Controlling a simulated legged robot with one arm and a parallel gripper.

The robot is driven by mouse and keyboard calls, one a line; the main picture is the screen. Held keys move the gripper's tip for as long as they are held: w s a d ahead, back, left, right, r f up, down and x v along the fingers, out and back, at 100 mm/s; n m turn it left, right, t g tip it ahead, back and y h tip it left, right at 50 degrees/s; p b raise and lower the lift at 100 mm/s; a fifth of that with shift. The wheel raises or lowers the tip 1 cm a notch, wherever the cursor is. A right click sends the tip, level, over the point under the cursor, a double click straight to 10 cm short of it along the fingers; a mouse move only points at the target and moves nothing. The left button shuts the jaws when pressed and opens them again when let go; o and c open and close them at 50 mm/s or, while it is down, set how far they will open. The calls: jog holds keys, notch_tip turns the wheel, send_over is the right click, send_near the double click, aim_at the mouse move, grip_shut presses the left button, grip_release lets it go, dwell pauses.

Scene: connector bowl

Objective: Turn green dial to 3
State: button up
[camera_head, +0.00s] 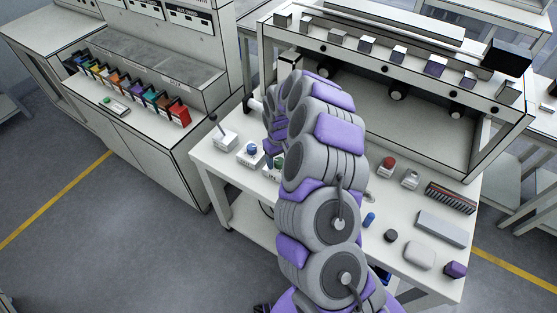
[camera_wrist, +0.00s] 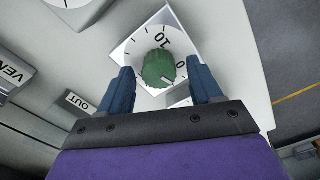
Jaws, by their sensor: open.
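The green dial (camera_wrist: 160,68) is a round ridged knob on a square white plate (camera_wrist: 134,46) with printed numbers, seen in the wrist view. A "10" shows beside the knob on its upper side. Other marks are small or partly hidden, and I cannot tell the exact setting. My gripper (camera_wrist: 159,72) is open, with its two blue fingers on either side of the knob and a gap visible; contact is unclear. In the head view the green dial (camera_head: 279,162) is partly hidden behind my purple and grey arm.
A blue-knobbed unit (camera_head: 251,149) and a lever box (camera_head: 224,138) stand left of the green dial on the white table. A red button unit (camera_head: 388,163) is right of my arm. A shelf frame (camera_head: 420,70) rises behind. In the wrist view an "OUT" label (camera_wrist: 80,102) is nearby.

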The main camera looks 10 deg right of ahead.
jog(key=shift+f, duration=0.2)
jog(key=c, duration=1)
